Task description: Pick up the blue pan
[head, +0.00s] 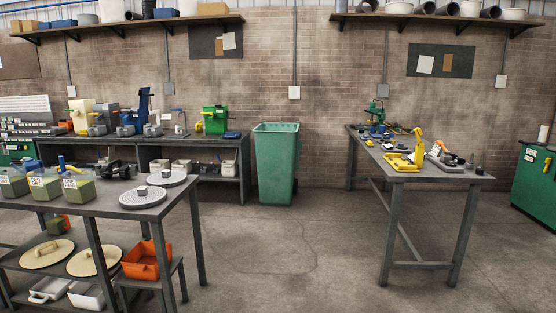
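A small flat blue item that looks like a pan (232,135) lies on the back workbench, at its right end beside a green machine (214,119). It is far off and small, so its shape is hard to tell. Another blue shape (381,134) lies at the far end of the right table, below a green press; I cannot tell whether it is a pan or a base. Neither of my grippers shows in the head view.
A near table (142,196) with green containers and grey discs fills the left, an orange bin (148,261) below it. A green bin (276,165) stands by the wall. The middle floor is clear.

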